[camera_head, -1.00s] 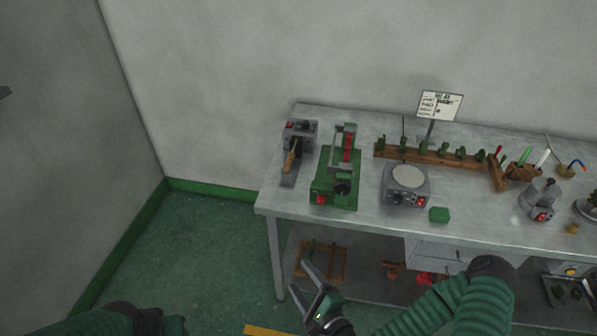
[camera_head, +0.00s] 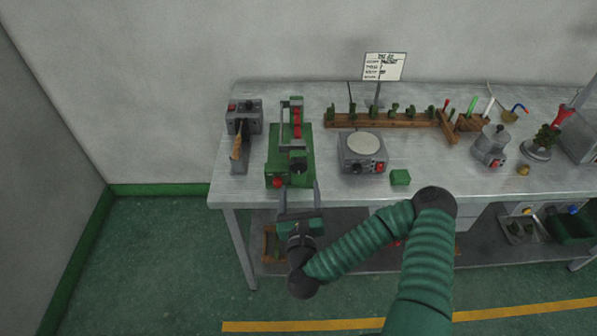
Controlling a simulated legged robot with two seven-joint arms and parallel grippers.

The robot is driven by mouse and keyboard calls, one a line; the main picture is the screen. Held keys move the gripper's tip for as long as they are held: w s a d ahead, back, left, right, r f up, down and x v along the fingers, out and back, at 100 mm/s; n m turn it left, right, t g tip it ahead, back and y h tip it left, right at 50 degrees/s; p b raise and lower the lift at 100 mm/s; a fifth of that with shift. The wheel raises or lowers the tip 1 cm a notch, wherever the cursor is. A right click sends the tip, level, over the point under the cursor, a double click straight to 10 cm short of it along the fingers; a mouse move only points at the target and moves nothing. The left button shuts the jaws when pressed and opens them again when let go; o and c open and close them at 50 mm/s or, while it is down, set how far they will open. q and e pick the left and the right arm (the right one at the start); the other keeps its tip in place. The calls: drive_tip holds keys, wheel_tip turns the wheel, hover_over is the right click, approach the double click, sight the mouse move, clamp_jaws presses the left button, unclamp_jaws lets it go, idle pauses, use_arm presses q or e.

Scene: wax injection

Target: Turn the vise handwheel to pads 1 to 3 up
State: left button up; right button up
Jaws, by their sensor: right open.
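The green vise (camera_head: 274,160) stands near the left end of the bench, with an upright grey frame and a red strip on it. A dark round part (camera_head: 298,164), which looks like the handwheel, is at its front, and a red knob (camera_head: 277,182) sits at the front left corner. Pad numbers are too small to read. My right gripper (camera_head: 301,190) is open in front of the vise, its two fingers pointing at it at the bench's front edge. Nothing shows between the fingers; I cannot tell whether they touch the vise. My left gripper is not in view.
A grey device with a wooden handle (camera_head: 237,148) stands close left of the vise. A hotplate-like unit (camera_head: 364,146) and a green block (camera_head: 400,177) are to its right. A wooden rack (camera_head: 390,121) with green pieces lies behind. The bench edge (camera_head: 240,204) is below.

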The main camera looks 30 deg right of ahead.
sight(299, 169)
drive_tip(key=x, duration=0.8)
drive_tip(key=shift+a+p, duration=0.1)
drive_tip(key=shift+p, duration=0.25)
drive_tip(key=c, duration=1.4)
